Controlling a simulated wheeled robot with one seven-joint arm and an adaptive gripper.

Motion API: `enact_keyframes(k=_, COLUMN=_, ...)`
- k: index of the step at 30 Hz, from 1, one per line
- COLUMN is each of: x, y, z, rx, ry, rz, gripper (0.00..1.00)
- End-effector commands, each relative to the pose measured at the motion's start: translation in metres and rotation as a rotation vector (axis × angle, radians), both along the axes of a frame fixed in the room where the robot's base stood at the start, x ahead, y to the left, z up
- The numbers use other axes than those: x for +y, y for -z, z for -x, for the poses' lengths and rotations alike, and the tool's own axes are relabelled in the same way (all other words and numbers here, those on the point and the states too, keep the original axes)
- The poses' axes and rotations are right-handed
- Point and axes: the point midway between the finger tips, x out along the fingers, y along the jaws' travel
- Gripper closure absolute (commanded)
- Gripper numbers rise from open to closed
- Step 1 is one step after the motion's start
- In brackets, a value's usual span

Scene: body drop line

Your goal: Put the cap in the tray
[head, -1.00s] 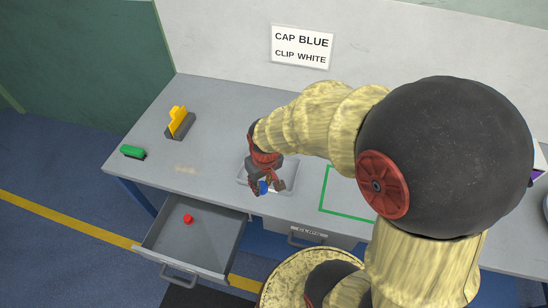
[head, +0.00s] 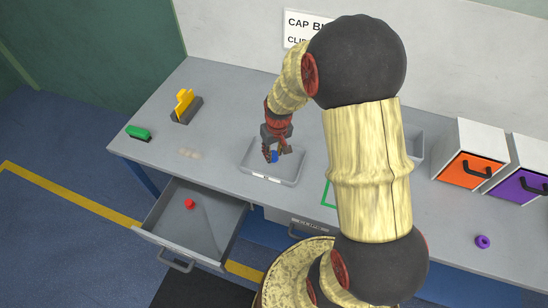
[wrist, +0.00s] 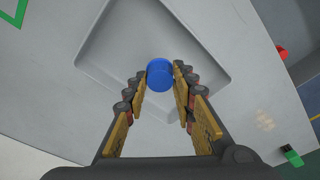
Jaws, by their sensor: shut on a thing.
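A blue cap (wrist: 159,73) is between the fingertips of my gripper (wrist: 160,78) in the wrist view. In the head view my gripper (head: 275,156) is shut on the blue cap (head: 274,156), which shows partly between the fingers. The grey tray (head: 287,180) lies on the table under the gripper; its rim also shows in the wrist view (wrist: 85,50). The cap is over the tray's inside. I cannot tell whether it touches the tray floor. A wall sign reading CAP BLUE (head: 299,24) is partly covered by my arm.
An open drawer (head: 180,237) holds a red object (head: 189,204). A green block (head: 138,133) and a yellow item on a dark base (head: 183,104) stand at left. Orange (head: 468,172) and purple (head: 518,188) drawer boxes and a purple ring (head: 482,242) are at right.

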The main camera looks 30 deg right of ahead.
Motion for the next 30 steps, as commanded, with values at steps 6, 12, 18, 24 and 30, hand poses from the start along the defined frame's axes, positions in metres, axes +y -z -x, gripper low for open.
enact_keyframes(k=6, x=-0.007, y=0.012, z=-0.009, rx=-0.001, ry=0.000, rz=0.000, gripper=0.84)
enact_keyframes(k=12, x=-0.009, y=0.036, z=-0.011, rx=0.002, ry=0.001, rz=-0.001, gripper=0.84)
enact_keyframes(k=18, x=-0.009, y=0.047, z=-0.012, rx=-0.002, ry=0.001, rz=0.000, gripper=0.84)
enact_keyframes(k=24, x=-0.009, y=0.048, z=-0.011, rx=-0.001, ry=0.000, rz=0.000, gripper=0.84)
enact_keyframes(k=30, x=-0.009, y=0.050, z=-0.011, rx=-0.001, ry=0.000, rz=0.000, gripper=0.68)
